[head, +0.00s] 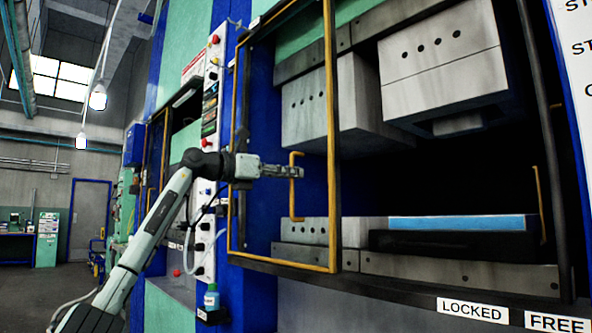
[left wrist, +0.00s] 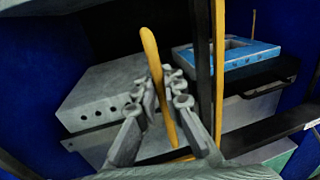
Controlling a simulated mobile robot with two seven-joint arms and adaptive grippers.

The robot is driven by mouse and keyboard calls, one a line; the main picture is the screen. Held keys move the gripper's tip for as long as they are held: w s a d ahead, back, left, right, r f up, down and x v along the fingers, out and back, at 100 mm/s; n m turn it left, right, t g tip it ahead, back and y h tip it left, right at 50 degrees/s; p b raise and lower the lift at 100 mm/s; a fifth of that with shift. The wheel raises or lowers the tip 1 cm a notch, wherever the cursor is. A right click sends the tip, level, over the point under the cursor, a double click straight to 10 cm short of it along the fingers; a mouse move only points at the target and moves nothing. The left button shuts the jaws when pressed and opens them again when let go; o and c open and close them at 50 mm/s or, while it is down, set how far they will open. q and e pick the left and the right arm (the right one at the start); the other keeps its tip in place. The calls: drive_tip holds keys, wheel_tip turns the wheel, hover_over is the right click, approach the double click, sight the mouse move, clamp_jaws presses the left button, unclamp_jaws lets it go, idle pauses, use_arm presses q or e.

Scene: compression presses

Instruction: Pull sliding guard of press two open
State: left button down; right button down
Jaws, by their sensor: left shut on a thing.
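The sliding guard (head: 333,120) is a yellow-edged frame across the left part of the press opening in the head view. My left gripper (head: 298,172) reaches in from the left and is shut on this handle. In the left wrist view the handle (left wrist: 149,50) passes between the two fingers of the left gripper (left wrist: 165,85). The right part of the opening shows the press inside uncovered. My right gripper is not in view.
Inside the press are grey upper blocks (head: 440,60), a lower grey block (head: 305,231) and a blue piece (head: 462,222) on a black part. A second yellow handle (head: 540,190) stands at the right. A button panel (head: 212,80) is behind my left arm. LOCKED (head: 473,310) and FREE (head: 557,323) labels sit below.

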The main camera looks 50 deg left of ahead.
use_arm(q)
drive_tip(key=c, duration=1.9)
unclamp_jaws()
drive_tip(key=shift+v, duration=6.05)
